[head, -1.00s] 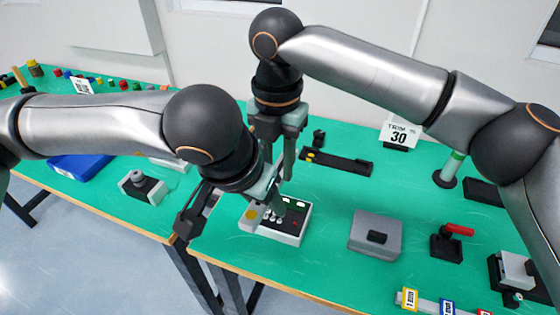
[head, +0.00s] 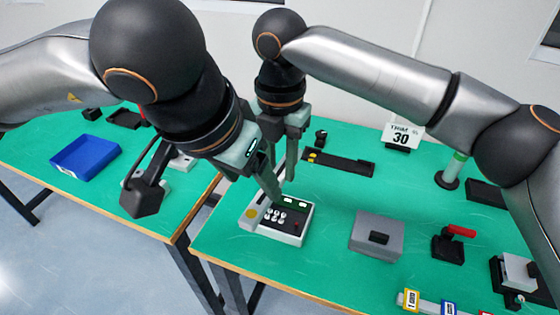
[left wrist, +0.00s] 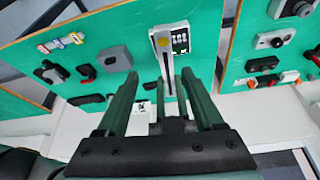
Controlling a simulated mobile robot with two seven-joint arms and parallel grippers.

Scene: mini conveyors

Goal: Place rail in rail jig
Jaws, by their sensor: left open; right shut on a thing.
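My right gripper (head: 290,174) points down above the near table, just behind the button box. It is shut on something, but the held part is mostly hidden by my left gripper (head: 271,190). My left gripper is open in front of it, fingers slanting down towards the box. In the left wrist view its two fingers (left wrist: 159,80) are spread, with a narrow grey strip (left wrist: 168,72) showing between them, apparently not gripped. The strip may be the rail; I cannot tell for sure. A long black fixture with a yellow part (head: 340,162) lies behind, possibly the rail jig.
The white button box (head: 290,236) stands at the table's left front edge. A blue tray (head: 86,157) sits on the left table, across a gap.

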